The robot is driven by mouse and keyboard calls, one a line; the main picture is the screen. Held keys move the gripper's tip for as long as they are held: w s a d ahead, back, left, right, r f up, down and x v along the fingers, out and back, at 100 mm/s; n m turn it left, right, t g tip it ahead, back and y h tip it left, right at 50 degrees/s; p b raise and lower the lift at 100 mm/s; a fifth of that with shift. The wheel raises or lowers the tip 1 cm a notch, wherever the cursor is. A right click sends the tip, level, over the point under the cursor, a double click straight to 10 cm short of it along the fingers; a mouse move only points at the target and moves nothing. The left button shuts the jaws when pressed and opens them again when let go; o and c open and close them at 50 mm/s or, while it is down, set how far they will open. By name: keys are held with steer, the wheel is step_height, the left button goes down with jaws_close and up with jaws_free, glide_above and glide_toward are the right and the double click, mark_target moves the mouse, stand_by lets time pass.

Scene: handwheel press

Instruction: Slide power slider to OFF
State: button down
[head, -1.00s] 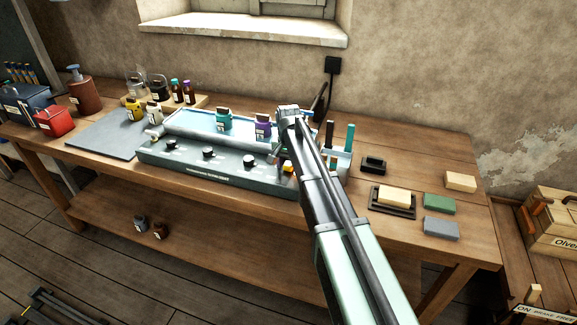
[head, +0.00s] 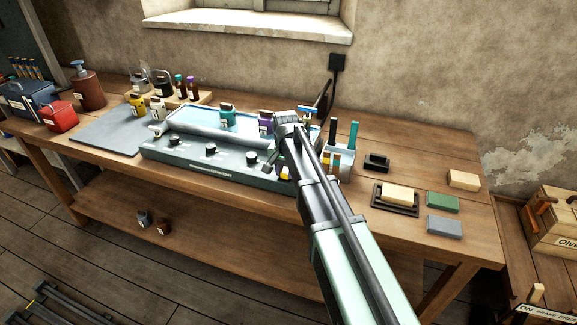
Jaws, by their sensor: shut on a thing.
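The grey-green control console (head: 215,172) sits on the wooden bench, with several black knobs along its sloping front. My gripper (head: 282,168) is at the console's right end, reaching down to its front panel. It is shut on a small part there, which I take to be the power slider. My wrist and forearm cover most of that corner, so the slider's position and any ON or OFF marking are hidden.
A holder with upright tools (head: 345,150) stands just right of my arm. A tray with a cream block (head: 397,193) lies further right.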

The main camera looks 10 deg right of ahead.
mark_target(285, 171)
steer(key=c, duration=0.8)
jaws_free()
steer(key=shift+s+a, duration=0.1)
steer(key=shift+s, duration=0.05)
step_height(285, 171, up, 11)
steer(key=p, duration=1.1)
steer(key=shift+f, duration=0.1)
steer(key=s+n, duration=0.6)
steer(key=s, duration=1.7)
steer(key=shift+n, duration=0.3)
